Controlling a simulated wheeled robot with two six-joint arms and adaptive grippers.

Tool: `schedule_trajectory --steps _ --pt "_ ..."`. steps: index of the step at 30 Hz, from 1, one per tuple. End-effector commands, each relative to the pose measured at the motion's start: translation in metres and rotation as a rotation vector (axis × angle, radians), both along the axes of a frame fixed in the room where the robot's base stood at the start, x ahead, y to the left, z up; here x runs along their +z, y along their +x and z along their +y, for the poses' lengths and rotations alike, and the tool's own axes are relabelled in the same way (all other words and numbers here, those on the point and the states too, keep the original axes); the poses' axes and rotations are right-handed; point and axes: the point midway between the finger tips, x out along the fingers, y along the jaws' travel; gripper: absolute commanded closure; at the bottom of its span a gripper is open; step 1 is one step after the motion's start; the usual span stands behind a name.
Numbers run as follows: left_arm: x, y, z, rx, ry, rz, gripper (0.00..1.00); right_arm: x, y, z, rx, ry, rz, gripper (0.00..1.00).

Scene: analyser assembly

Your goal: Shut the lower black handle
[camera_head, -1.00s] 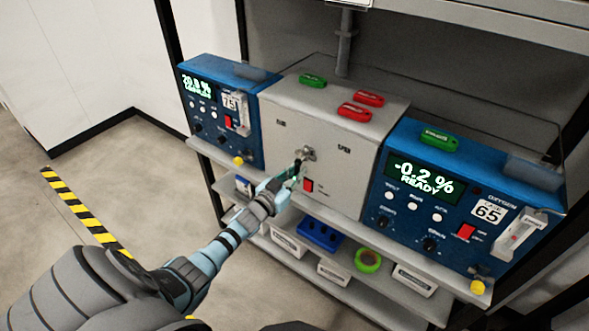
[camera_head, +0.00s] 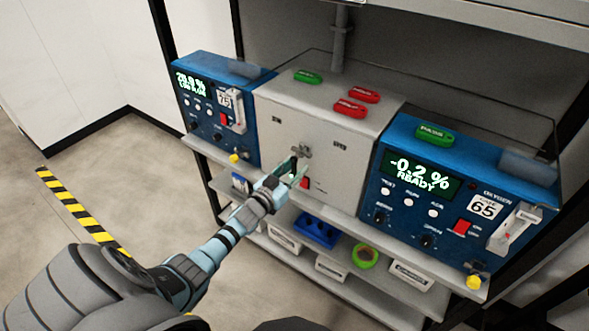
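The grey box (camera_head: 352,168) stands between two blue analysers, with a small metal valve fitting (camera_head: 301,152) on its front. My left gripper (camera_head: 297,169) is at the box front, just below the fitting. Its fingers look apart, with a small dark piece between or behind them. That piece may be the lower black handle, but it is too small and too covered to tell its position or any contact. My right gripper is not in view.
The left blue analyser (camera_head: 211,122) and right blue analyser (camera_head: 405,222) flank the box. Green and red tags (camera_head: 350,108) lie on top. A red switch (camera_head: 305,183) sits beside my gripper. The lower shelf holds a blue tray (camera_head: 317,231) and green tape roll (camera_head: 365,256).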

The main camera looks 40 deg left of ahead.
Motion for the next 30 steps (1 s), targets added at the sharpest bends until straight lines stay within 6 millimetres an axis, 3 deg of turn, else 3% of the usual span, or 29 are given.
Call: schedule_trajectory --steps 4,7,15,18,22,30 --pt "-0.001 -0.004 0.0 0.0 0.0 0.002 0.67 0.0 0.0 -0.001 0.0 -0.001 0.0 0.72" --pt "-0.002 -0.018 0.0 0.0 0.003 0.002 0.67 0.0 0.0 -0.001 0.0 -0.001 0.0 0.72" --pt "-0.002 -0.09 -0.002 -0.003 0.001 0.005 0.67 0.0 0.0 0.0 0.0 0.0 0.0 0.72" --pt "-0.002 -0.109 -0.003 -0.003 0.002 0.003 0.67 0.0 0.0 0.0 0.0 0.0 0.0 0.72" --pt "-0.001 -0.119 -0.003 -0.002 0.0 0.002 0.67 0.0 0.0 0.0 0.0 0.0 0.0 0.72" --pt "-0.001 -0.119 -0.003 -0.001 0.0 0.001 0.67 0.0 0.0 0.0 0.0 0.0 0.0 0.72"
